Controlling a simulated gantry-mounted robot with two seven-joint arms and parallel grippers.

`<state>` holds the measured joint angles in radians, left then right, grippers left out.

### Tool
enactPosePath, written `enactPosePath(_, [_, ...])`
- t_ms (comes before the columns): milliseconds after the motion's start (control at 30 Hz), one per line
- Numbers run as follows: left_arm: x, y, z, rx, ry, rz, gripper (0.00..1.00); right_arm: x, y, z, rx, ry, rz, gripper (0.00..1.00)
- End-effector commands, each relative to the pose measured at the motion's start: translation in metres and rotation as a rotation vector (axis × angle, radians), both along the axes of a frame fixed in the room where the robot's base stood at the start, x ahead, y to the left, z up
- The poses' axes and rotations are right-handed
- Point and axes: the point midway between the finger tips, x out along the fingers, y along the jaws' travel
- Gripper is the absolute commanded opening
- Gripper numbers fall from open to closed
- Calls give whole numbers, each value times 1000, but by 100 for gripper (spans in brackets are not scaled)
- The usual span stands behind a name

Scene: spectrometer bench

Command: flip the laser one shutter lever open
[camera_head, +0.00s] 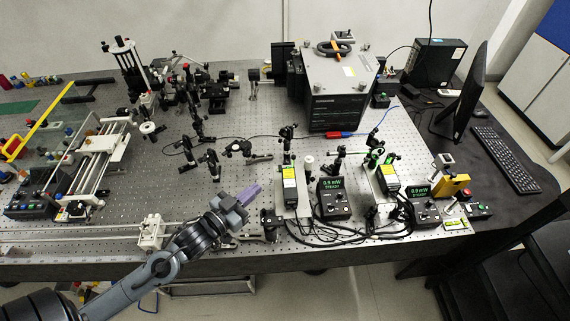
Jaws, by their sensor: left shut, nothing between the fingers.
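Two upright laser units with yellow labels stand near the front edge of the bench, the left one (290,187) and the right one (388,179). Which is laser one cannot be read, and the shutter lever is too small to make out. My right gripper is not in view.
Display boxes stand beside the left laser (334,203) and the right laser (425,212), with black cables in front. Optics mounts (210,163) stand behind my left gripper. A large dark instrument (338,105) is at the back. Bare perforated bench (180,195) lies left of the gripper.

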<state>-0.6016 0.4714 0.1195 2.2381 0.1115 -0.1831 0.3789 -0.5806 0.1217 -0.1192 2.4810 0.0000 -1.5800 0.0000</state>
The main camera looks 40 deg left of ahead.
Motion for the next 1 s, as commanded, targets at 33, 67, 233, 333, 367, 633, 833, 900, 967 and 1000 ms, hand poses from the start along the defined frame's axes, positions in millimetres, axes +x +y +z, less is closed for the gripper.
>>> enactPosePath(33, [2, 0, 0, 0, -1, 0, 0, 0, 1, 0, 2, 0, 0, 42])
enactPosePath(67, [3, 0, 0, 0, -1, 0, 0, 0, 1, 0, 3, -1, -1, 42])
enactPosePath(233, [18, 0, 0, 0, -2, 0, 0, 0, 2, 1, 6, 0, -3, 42])
enactPosePath(333, [32, -1, -1, 0, -3, 0, 0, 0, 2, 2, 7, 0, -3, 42])
enactPosePath(367, [37, -1, -1, 0, -3, -1, 0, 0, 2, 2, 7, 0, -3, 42])
enactPosePath(633, [84, -2, -4, 0, -3, 0, 0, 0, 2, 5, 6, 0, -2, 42])
enactPosePath(833, [113, -2, -6, 0, -2, 1, 0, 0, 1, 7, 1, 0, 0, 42])
enactPosePath(900, [121, -2, -7, 0, -1, 1, 0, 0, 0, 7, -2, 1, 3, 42])
enactPosePath(967, [126, -3, -8, 0, -1, 0, 0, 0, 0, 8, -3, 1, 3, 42])
enactPosePath(1000, [129, -3, -8, 0, -1, 0, 0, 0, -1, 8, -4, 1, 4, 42])
